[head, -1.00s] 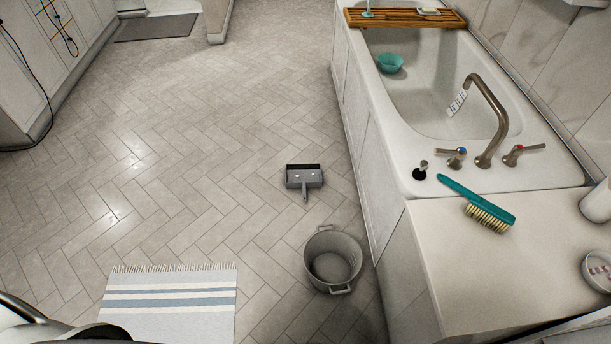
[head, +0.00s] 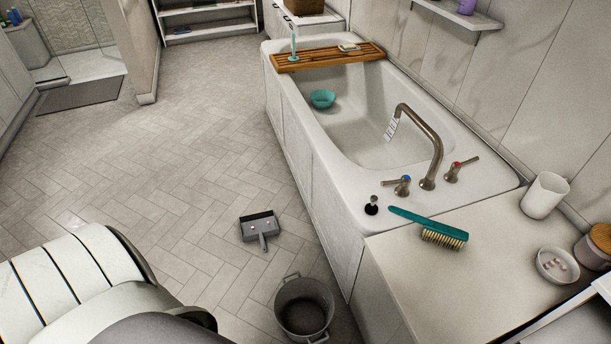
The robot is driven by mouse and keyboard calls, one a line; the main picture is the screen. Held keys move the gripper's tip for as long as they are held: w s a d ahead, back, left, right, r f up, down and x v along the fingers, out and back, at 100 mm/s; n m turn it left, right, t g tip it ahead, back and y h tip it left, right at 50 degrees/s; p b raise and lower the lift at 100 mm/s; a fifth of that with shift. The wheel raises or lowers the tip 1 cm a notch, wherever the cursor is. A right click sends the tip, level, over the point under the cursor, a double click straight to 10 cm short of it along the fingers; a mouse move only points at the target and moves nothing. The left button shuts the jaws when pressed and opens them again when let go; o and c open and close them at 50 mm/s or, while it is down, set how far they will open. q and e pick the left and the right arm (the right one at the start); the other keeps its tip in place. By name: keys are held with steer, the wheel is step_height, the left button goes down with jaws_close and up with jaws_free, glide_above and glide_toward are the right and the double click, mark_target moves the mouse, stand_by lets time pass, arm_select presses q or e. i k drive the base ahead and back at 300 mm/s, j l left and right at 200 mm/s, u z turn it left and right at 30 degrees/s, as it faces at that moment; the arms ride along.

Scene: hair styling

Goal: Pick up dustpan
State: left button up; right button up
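The dustpan (head: 259,227) is a small grey pan with a dark open edge at the back and a short handle pointing toward me. It lies on the tiled floor, left of the bathtub and behind a grey bucket. Nothing touches it. A large white and dark part of my own body fills the lower left. Neither of my grippers is in the picture.
The grey bucket (head: 304,306) stands between me and the dustpan. The white bathtub (head: 318,160) and its ledge (head: 400,270) bound the right side; a teal brush (head: 428,228) lies on the ledge. The floor left of and behind the dustpan is clear.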

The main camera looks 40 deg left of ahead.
mark_target(262, 229)
steer(key=j+z, duration=0.2)
steer(key=j, duration=0.3)
steer(key=j+z, duration=0.25)
steer(key=j, duration=0.3)
steer(key=j+z, duration=0.2)
steer(key=j, duration=0.3)
steer(key=k+j+z, duration=0.2)
steer(key=j, duration=0.3)
steer(key=j+z, duration=0.2)
steer(key=j, duration=0.3)
steer(key=k+l, duration=0.05)
